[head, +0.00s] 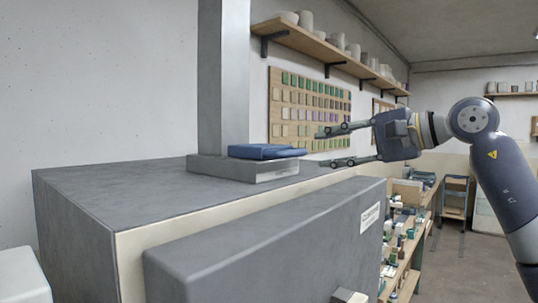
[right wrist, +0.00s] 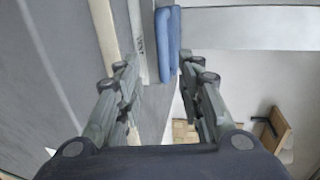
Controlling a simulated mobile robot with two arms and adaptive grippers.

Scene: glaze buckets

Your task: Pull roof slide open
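The roof slide shows as a blue flat piece (head: 266,152) on the low grey base block (head: 245,170) at the foot of the upright duct (head: 223,80), on top of the big grey box. My right gripper (head: 322,149) is open and empty, just right of the blue piece, its fingers pointing left toward it. In the right wrist view the blue piece (right wrist: 167,45) lies between the lines of the two open fingers (right wrist: 158,66), nearer the right one. I see no contact, and the exact depth gap is unclear. My left gripper is not in view.
The grey box (head: 110,190) fills the left, with a thick grey front panel (head: 265,245) bearing a label (head: 370,217). A wall shelf (head: 325,53) with pots and a tile board (head: 310,100) are behind. A cluttered bench (head: 405,245) stands right; open floor (head: 465,250) lies beyond.

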